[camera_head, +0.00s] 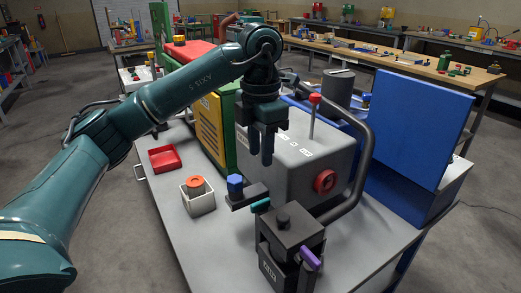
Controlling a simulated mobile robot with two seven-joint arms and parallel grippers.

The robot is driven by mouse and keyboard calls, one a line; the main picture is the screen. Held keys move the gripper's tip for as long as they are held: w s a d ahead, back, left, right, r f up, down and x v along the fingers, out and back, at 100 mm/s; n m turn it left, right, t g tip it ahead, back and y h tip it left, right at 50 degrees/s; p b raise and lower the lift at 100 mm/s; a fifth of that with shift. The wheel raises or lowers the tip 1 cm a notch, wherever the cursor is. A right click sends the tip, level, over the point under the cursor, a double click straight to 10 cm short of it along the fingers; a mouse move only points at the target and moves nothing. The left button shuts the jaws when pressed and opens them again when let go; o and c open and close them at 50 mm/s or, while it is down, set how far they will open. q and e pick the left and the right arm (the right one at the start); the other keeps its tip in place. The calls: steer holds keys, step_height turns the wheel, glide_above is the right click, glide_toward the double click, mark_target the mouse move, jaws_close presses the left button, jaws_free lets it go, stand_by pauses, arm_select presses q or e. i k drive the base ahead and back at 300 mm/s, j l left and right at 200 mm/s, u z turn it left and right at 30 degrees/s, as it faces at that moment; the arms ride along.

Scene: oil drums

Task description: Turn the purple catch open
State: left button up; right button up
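The purple catch (310,257) is a short bar on the right side of a small dark box (287,230) at the front of the grey table. It slants down to the right. My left gripper (260,160) points down above and behind the dark box, well apart from the catch. Its two dark fingers show a narrow gap between them, and nothing shows in it. My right gripper is not in view.
A blue knob (235,184) on a dark bracket and a white bin (198,197) with an orange round part stand left of the box. A grey machine (300,160) with a red knob (325,181) and thick pipe stands behind. A red tray (164,158) lies further left.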

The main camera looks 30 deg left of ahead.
mark_target(311, 265)
steer(key=k, duration=1)
